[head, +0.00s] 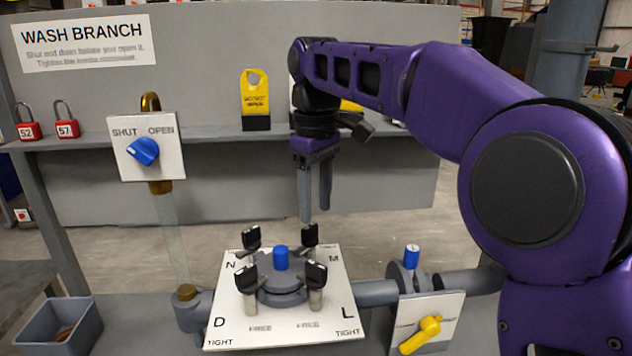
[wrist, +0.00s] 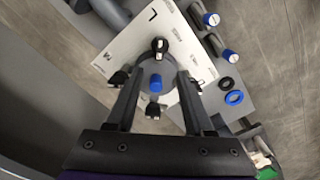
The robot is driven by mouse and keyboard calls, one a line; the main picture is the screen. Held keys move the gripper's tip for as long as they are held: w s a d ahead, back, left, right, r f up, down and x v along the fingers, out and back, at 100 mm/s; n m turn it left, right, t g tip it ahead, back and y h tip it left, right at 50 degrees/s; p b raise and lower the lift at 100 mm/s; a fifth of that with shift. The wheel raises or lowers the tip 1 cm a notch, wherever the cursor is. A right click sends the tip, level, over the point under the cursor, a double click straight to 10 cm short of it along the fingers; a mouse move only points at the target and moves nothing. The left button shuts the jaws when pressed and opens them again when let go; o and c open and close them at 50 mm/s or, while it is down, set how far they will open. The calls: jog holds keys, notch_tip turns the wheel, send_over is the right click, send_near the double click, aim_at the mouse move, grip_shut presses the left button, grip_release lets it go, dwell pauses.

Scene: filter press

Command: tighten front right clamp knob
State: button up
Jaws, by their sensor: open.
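The front right clamp knob (head: 316,275) is a black knob on a metal post at the L corner of a white plate (head: 232,310). In the wrist view the same knob (wrist: 159,45) shows above the blue centre cap, beyond my fingertips. My gripper (head: 315,208) points down, open and empty, above the round grey lid (head: 282,290) and its knobs. In the wrist view the fingers (wrist: 157,80) appear on either side of the blue cap (wrist: 156,82). They look apart from the front right knob.
Other black knobs stand at D (head: 245,275), N (head: 251,238) and M (head: 310,235). A shut/open valve panel (head: 150,165) stands left. A yellow-handled valve (head: 420,335) is front right. Padlocks (head: 62,128) and a yellow tag (head: 255,92) sit on the shelf behind.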

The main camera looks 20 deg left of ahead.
jog(key=shift+r, duration=1.9)
